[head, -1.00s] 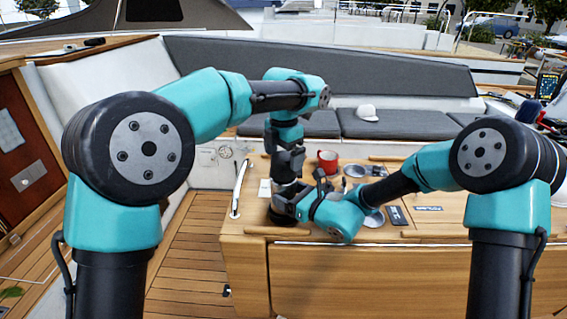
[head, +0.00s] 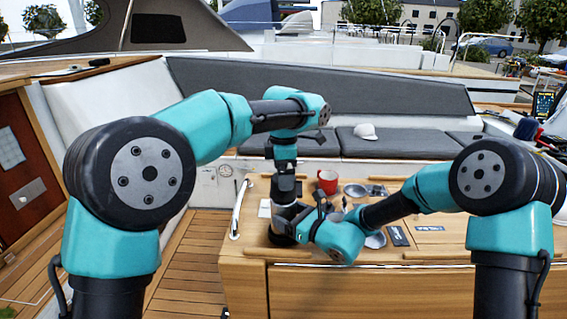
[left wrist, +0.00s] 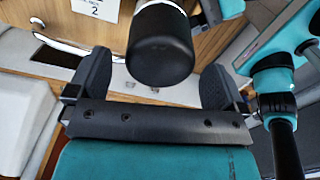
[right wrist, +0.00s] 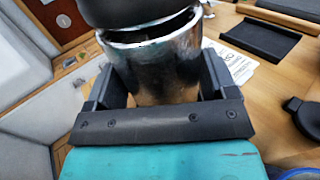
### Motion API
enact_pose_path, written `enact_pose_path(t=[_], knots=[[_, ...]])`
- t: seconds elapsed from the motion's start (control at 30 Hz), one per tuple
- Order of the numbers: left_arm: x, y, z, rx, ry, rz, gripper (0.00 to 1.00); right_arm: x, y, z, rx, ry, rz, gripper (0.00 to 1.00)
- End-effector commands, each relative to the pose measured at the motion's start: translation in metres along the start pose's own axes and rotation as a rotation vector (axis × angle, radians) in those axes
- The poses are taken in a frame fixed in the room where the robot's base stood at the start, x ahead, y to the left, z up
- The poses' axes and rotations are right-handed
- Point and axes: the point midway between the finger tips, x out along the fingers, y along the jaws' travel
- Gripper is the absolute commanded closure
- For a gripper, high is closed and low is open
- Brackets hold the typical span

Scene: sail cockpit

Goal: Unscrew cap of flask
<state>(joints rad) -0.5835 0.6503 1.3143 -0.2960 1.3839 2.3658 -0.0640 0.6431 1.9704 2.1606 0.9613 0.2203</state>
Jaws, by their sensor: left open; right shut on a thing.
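The flask stands on the wooden table; its silver body (right wrist: 155,75) fills the right wrist view between my right gripper's fingers. My right gripper (right wrist: 158,82) is shut on that body, and the head view shows it low beside the flask. The black cap (left wrist: 160,48) shows in the left wrist view between the fingers of my left gripper (left wrist: 155,75). The left gripper is open, with gaps on both sides of the cap. A dark gap shows under the cap in the right wrist view; I cannot tell whether cap and body are apart.
A red mug (head: 327,182) stands behind and right of the flask. A black flat item (head: 398,236) lies further right. The right wrist view shows a black tray (right wrist: 262,40) and a dark round item (right wrist: 308,118). The table's front edge is close.

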Motion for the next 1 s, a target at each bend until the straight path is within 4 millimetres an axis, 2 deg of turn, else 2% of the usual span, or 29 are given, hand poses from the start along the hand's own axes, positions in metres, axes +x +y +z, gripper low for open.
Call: enact_pose_path(t=[1.0], knots=[[-0.014, 0.000, 0.000, 1.357, 0.000, 0.000, 0.02, 0.000, 0.000, 0.000, 0.000, 0.000, 0.000, 0.88]])
